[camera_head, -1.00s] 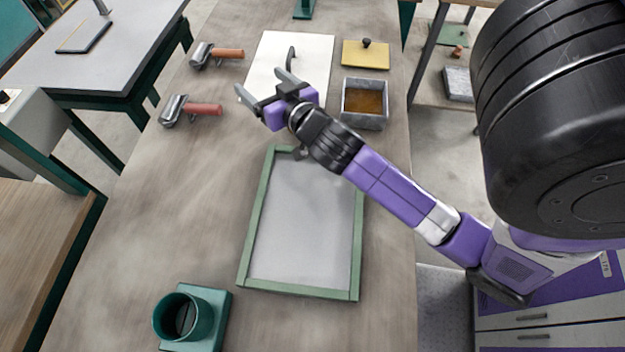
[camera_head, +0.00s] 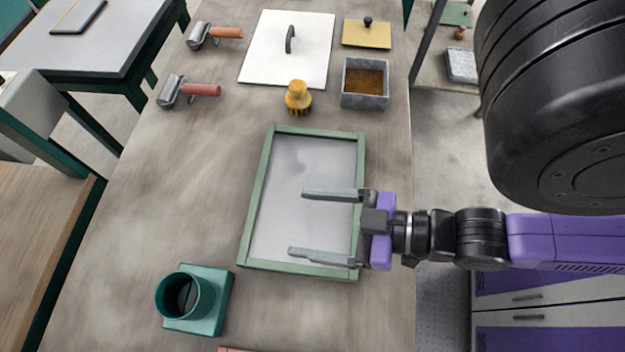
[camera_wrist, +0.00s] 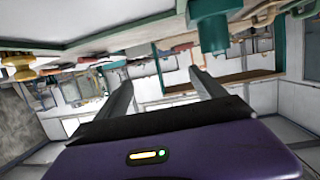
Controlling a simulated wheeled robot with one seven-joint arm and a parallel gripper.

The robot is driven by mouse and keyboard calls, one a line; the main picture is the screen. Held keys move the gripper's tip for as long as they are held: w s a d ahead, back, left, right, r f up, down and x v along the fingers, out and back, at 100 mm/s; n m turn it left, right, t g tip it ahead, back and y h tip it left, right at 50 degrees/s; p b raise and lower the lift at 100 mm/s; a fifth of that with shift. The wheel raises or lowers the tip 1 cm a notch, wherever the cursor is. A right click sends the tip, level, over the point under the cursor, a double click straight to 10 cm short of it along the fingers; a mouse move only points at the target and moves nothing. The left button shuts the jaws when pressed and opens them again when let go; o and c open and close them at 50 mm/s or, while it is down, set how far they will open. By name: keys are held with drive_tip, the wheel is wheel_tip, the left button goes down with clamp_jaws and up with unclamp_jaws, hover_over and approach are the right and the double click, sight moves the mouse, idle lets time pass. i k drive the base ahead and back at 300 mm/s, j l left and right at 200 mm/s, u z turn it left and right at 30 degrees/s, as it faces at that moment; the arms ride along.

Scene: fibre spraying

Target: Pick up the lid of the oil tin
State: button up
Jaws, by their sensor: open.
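The lid (camera_head: 367,33) is a flat yellow plate with a black knob, lying on the far right of the bench in the head view. The oil tin (camera_head: 346,92) is a grey square box just in front of it, uncovered, with brown oil inside. My gripper (camera_head: 297,222) is open and empty above the green-framed screen, pointing left, well nearer than the tin and lid. The wrist view shows its two fingers (camera_wrist: 160,88) spread apart with nothing between them. I cannot make out the lid in the wrist view.
A green-framed screen (camera_head: 250,215) lies mid-bench. A yellow brush (camera_head: 298,97) stands left of the tin, also in the wrist view (camera_wrist: 22,66). A white plate with a handle (camera_head: 262,50), two rollers (camera_head: 205,90) and a teal cup (camera_head: 198,297) stand around.

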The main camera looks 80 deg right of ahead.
sight(366, 33)
drive_tip(key=z, duration=1.95)
drive_tip(key=i+l+u, duration=0.15)
drive_tip(key=l, duration=0.2)
drive_tip(key=i+l+u, duration=0.15)
drive_tip(key=l, duration=0.2)
